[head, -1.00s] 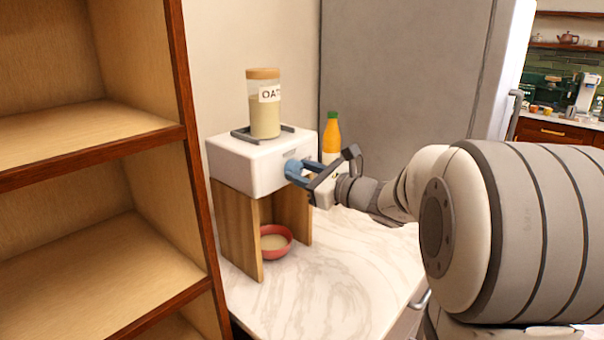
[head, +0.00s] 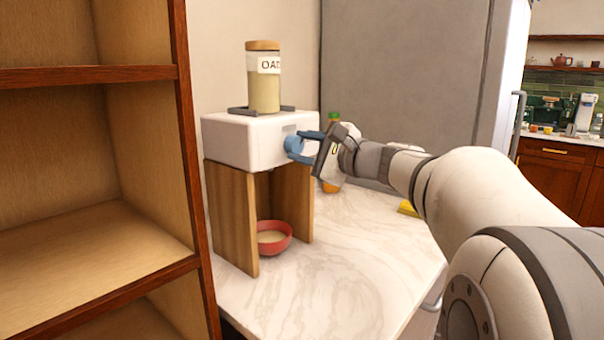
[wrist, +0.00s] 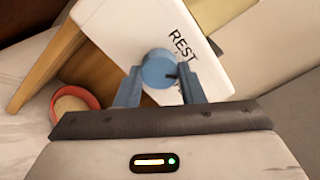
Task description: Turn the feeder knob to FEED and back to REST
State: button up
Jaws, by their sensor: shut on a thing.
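The feeder is a white box (head: 238,142) on wooden side panels. On its front is a round blue knob (head: 294,148); it also shows in the wrist view (wrist: 158,68). My gripper (head: 301,146) is shut on the knob, with a blue finger on either side of it in the wrist view (wrist: 160,86). A dark mark on the knob's right side lies near the printed REST (wrist: 182,47). The FEED label cannot be read. A jar marked OAT (head: 264,85) stands on top. A red bowl (head: 285,247) with pale contents sits below.
Wooden shelves (head: 110,76) stand close on the left. An orange bottle (head: 331,186) is behind my gripper, partly hidden. A yellow item (head: 408,208) lies to the right on the marble counter (head: 345,280). The counter's front is clear.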

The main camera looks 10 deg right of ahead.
jog(key=n+b, duration=0.2)
jog(key=b, duration=0.2)
jog(key=f+n+b, duration=0.1)
jog(key=n+b, duration=0.2)
jog(key=b, duration=0.1)
jog(key=shift+n, duration=0.3)
jog(key=n+b, duration=0.2)
jog(key=b, duration=0.1)
jog(key=n+b, duration=0.1)
jog(key=n, duration=0.1)
jog(key=shift+r, duration=0.25)
jog(key=shift+r, duration=0.1)
jog(key=o, duration=1)
jog(key=shift+r, duration=0.15)
jog(key=v, duration=0.8)
